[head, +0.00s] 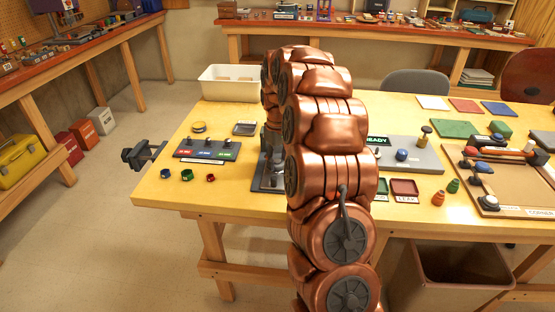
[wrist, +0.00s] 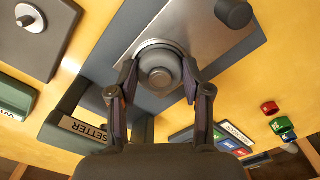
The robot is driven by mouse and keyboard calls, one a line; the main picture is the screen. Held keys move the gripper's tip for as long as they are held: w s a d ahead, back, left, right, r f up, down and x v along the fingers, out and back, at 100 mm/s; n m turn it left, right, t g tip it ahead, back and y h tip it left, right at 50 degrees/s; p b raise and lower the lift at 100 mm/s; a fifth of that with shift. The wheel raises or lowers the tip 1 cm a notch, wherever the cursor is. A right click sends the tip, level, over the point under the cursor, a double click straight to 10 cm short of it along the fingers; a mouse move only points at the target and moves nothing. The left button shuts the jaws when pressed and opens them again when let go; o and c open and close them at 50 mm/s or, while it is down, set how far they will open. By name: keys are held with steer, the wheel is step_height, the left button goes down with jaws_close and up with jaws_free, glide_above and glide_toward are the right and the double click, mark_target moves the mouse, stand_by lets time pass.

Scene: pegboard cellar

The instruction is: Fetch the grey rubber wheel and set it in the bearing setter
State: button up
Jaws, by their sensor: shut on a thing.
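The grey rubber wheel (wrist: 158,72) is a round grey piece with a domed hub, between my fingers in the wrist view. My gripper (wrist: 158,82) is shut on it, one finger on each side. The bearing setter (wrist: 212,40) has a silver plate on a dark base and lies directly beneath the wheel; its SETTER label (wrist: 84,130) shows at the lower left. A pale ring rims the wheel's far side. I cannot tell whether the wheel touches the setter or hangs just above it. In the head view my copper arm hides the gripper, the wheel and most of the setter (head: 264,184).
A dark board with coloured labels (head: 207,149) stands left of the setter, with several small rings in front. A white bin (head: 240,82) is behind. A grey panel with a READY display (head: 378,141) and small trays (head: 405,187) are to the right.

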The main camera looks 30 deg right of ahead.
steer(key=o, duration=1.2)
steer(key=shift+o, duration=0.2)
steer(key=o, duration=0.4)
steer(key=shift+r+p, duration=0.7)
steer(key=shift+r, duration=2.45)
